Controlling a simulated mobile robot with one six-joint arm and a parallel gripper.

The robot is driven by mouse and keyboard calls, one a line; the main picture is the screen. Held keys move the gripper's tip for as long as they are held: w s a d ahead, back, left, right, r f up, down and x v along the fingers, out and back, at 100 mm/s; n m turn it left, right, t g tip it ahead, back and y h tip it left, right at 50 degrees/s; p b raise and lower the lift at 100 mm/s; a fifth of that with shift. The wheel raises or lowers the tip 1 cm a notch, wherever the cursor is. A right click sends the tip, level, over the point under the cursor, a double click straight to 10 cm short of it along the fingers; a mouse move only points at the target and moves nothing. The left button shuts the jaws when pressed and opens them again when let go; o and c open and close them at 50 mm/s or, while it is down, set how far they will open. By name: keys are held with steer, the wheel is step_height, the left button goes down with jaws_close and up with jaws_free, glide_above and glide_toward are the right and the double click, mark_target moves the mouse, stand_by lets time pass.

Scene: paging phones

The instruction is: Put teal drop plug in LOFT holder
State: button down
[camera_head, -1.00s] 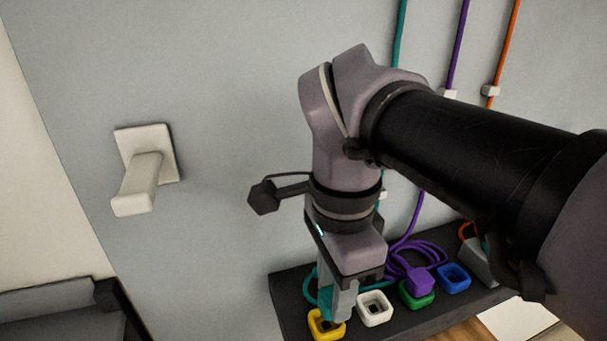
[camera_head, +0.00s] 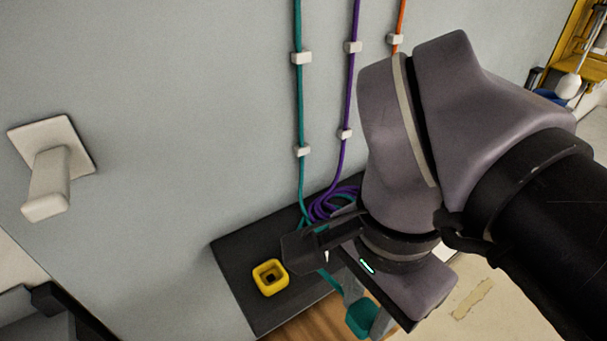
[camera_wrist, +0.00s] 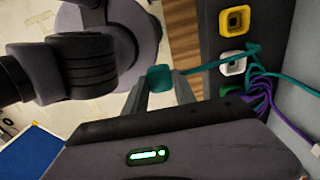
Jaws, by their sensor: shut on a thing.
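My gripper (camera_head: 366,306) is shut on the teal plug (camera_head: 360,320) and holds it out in front of the dark shelf (camera_head: 236,262), clear of the holders. The plug also shows between the fingertips in the wrist view (camera_wrist: 158,76), with its teal cord (camera_wrist: 215,64) running back to the shelf. The yellow holder (camera_head: 270,277) stands empty at the shelf's left end. The wrist view also shows a white holder (camera_wrist: 233,64) and part of a green holder (camera_wrist: 231,89). I see no readable LOFT label. My arm hides the shelf's right part in the head view.
A purple cord (camera_head: 330,207) lies coiled on the shelf. Teal, purple and orange cords run up the grey wall through white clips (camera_head: 302,58). A white wall peg (camera_head: 48,185) juts out at the left.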

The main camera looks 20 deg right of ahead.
mark_target(366, 312)
step_height(366, 312, up, 5)
steer(key=p, duration=0.4)
steer(key=shift+r, duration=0.9)
steer(key=w+d, duration=2.2)
steer(key=d, duration=0.1)
steer(key=shift+w+d, duration=0.2)
steer(key=shift+w, duration=0.15)
